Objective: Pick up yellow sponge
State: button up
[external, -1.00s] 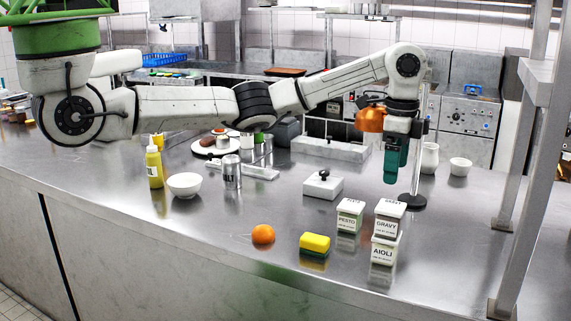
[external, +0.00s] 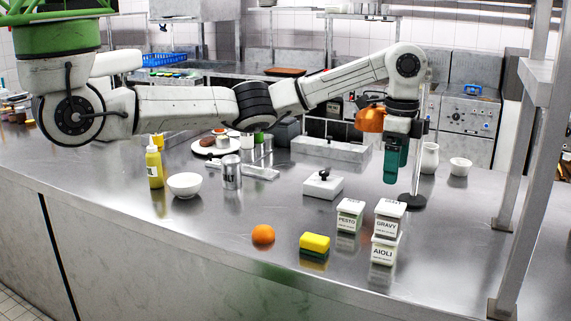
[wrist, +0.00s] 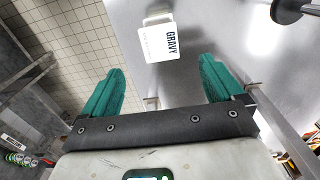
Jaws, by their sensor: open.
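The yellow sponge (external: 314,242) with a dark green underside lies flat on the steel counter near its front edge. It does not show in the wrist view. My gripper (external: 393,177) hangs above the counter, up and to the right of the sponge and well apart from it. In the wrist view, my gripper's teal fingers (wrist: 160,88) stand wide apart with nothing between them. A white container marked GRAVY (wrist: 160,42) shows beyond the fingertips.
An orange (external: 263,234) lies left of the sponge. White PESTO (external: 348,215), GRAVY (external: 388,222) and AIOLI (external: 383,251) containers stand to its right, close to it. The counter (external: 215,225) left of the orange is clear.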

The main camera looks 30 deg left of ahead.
jog(key=shift+c, duration=0.2)
jog(key=c, duration=0.4)
jog(key=p, duration=0.2)
send_over(313, 237)
notch_tip(313, 237, down, 10)
jog(key=f, duration=0.4)
jog(key=shift+s+a+f, duration=0.2)
jog(key=shift+f, duration=0.2)
jog(key=shift+w+d+f+p, duration=0.1)
jog(key=shift+f+p, duration=0.35)
jog(key=shift+f, duration=1.2)
jog(key=shift+w+d+f+p, duration=0.1)
jog(key=shift+f+p, duration=0.35)
jog(key=shift+f, duration=1.15)
